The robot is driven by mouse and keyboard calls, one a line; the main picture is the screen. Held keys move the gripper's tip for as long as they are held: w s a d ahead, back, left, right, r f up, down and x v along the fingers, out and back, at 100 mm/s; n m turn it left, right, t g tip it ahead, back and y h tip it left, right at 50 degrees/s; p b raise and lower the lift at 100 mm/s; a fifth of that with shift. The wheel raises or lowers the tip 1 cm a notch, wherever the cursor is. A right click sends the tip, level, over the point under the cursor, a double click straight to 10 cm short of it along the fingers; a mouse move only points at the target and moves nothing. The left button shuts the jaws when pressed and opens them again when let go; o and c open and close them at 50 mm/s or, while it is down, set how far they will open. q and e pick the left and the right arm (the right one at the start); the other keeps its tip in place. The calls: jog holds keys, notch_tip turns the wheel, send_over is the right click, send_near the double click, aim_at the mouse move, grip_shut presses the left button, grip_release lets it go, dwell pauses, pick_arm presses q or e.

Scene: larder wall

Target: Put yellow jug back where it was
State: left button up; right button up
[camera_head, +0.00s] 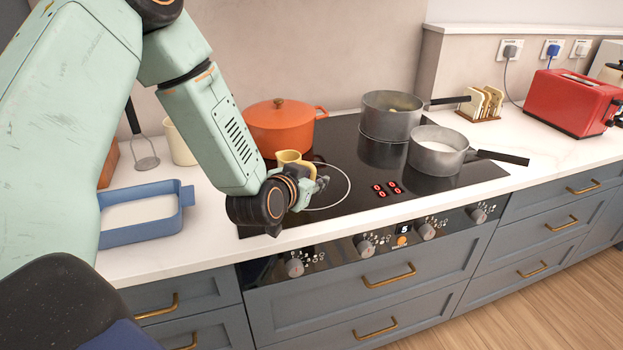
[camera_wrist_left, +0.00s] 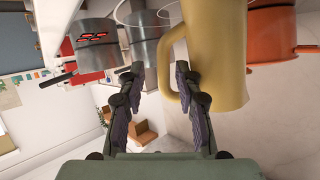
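The yellow jug (camera_head: 290,158) is at the left part of the black hob, in front of the orange pot, partly hidden by my left wrist. My left gripper (camera_head: 320,185) is beside the jug, low over the front left of the hob. In the left wrist view the jug (camera_wrist_left: 220,50) is large, with its handle (camera_wrist_left: 166,65) toward the fingers. There my left gripper (camera_wrist_left: 156,85) has its fingers apart. The right finger overlaps the handle; I cannot tell whether it touches. My right gripper is not in view.
The lidded orange pot (camera_head: 280,128) stands behind the jug. Two steel pans, one at the back (camera_head: 390,120) and one in front (camera_head: 437,155), stand on the hob's right. A blue dish (camera_head: 145,212) and cream container (camera_head: 180,145) are left. A red toaster (camera_head: 570,103) is far right.

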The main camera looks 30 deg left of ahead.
pick_arm(q)
jog(key=shift+s+d+r, duration=0.1)
jog(key=shift+s, duration=0.1)
jog(key=p+v, duration=0.4)
jog(key=v, duration=0.8)
jog(key=s+d+f+g+h, duration=0.1)
jog(key=s+d+f+g, duration=0.2)
jog(key=s+f, duration=0.35)
jog(key=s+d+f+g+h, duration=0.1)
jog(key=s+d+f+g, duration=0.2)
jog(key=f, duration=0.6)
jog(key=s+d+f+g, duration=0.1)
jog(key=s+f+g, duration=0.2)
jog(key=s, duration=0.6)
jog(key=s+d+f+g, duration=0.2)
jog(key=s+f+g, duration=0.2)
jog(key=s+f, duration=0.2)
jog(key=s, duration=0.2)
jog(key=shift+s+f+n+g+y+b, duration=0.2)
jog(key=shift+s+n+g+y+b, duration=0.1)
jog(key=shift+s+n, duration=0.1)
jog(key=shift+w+f, duration=0.15)
